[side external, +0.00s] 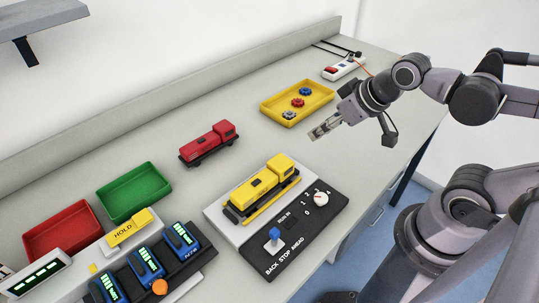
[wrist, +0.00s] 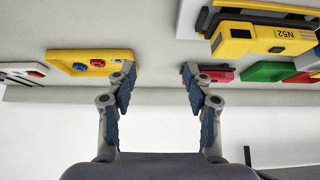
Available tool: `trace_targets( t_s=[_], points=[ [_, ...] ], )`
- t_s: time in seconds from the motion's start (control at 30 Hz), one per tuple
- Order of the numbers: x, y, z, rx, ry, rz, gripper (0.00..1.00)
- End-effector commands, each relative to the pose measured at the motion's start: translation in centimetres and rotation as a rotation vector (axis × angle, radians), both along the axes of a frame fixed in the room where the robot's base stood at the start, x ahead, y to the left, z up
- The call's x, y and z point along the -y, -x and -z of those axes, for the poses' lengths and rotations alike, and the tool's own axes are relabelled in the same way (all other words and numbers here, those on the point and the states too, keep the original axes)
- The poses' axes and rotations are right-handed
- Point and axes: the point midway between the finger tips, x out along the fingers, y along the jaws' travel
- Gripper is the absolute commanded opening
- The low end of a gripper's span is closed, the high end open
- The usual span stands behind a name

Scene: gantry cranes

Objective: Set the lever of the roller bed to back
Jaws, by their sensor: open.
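The roller bed (side external: 218,218) is a pale base near the front edge of the bench, with a yellow locomotive (side external: 265,184) on it. Its black control panel (side external: 262,257) carries a lever with a blue cap (side external: 275,234), beside the words BACK, STOP and AHEAD. I cannot tell exactly which word the lever points to. My gripper (side external: 325,128) is open and empty, above the bench behind and to the right of the roller bed, well apart from the lever. In the wrist view its fingers (wrist: 158,74) are spread. The lever is not visible there.
A white dial (side external: 320,198) sits on the same panel. A yellow tray (side external: 274,115) with several coloured knobs lies near my gripper. A red locomotive (side external: 208,143), green tray (side external: 135,193), red tray (side external: 62,230) and blue handsets (side external: 146,262) stand to the left.

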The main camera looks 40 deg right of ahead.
Motion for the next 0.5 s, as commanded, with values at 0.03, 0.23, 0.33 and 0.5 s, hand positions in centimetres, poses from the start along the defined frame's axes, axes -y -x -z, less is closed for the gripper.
trace_targets(
  t_s=[0.03, 0.23, 0.33, 0.5],
  points=[
    [0.0, 0.0, 0.0, 0.000, 0.001, -0.001, 0.52],
    [0.0, 0.0, 0.0, 0.000, 0.001, -0.001, 0.52],
    [0.0, 0.0, 0.0, 0.000, 0.001, -0.001, 0.49],
    [-1.1, 0.0, -0.1, -0.023, 0.016, -0.076, 0.40]
  ],
)
